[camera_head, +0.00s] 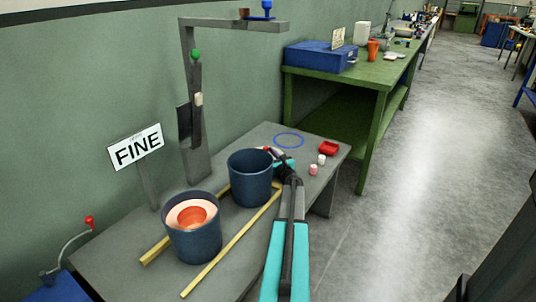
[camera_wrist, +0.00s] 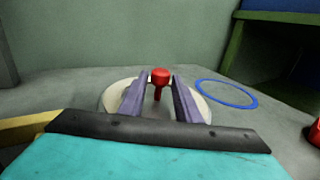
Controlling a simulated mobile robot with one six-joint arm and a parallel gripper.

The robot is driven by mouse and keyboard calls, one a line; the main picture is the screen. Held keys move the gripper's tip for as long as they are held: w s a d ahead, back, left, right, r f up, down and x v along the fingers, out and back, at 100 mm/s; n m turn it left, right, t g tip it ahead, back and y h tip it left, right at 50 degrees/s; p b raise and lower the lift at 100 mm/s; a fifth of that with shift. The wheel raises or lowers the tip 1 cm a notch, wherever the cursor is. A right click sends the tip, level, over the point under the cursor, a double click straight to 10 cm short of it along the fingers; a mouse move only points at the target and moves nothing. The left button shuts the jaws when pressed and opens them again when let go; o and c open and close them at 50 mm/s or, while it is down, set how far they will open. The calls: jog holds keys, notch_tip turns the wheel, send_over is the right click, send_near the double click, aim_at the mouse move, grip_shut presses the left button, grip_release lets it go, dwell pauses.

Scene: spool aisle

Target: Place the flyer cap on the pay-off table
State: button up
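The flyer cap looks like a pale round disc (camera_wrist: 204,106) with a red knob (camera_wrist: 160,75) on a short stem, upright in the wrist view. It appears to sit on the grey table (camera_head: 120,262), behind the right dark bucket. My gripper (camera_wrist: 160,88) reaches over the disc with one finger on each side of the red stem. Gaps show between the fingers and the stem, so it is open. In the head view my gripper (camera_head: 274,155) partly hides the cap. A blue ring (camera_head: 289,140) is marked on the grey table just beyond; it also shows in the wrist view (camera_wrist: 226,94).
Two dark buckets (camera_head: 250,178) (camera_head: 193,236) stand beside yellow rails (camera_head: 230,244); the left one holds an orange-and-pink spool. A grey post (camera_head: 193,165) and FINE sign (camera_head: 136,148) stand behind. A red tray (camera_head: 329,147) and small pots (camera_head: 313,169) lie right. A green bench (camera_head: 372,80) stands beyond.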

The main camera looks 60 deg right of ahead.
jog(key=shift+o, duration=0.8)
jog(key=shift+r, duration=0.2)
jog(key=v, duration=1)
jog(key=shift+s+p, duration=0.1)
jog(key=shift+p, duration=0.3)
jog(key=shift+v, duration=0.9)
jog(key=shift+s+f, duration=0.1)
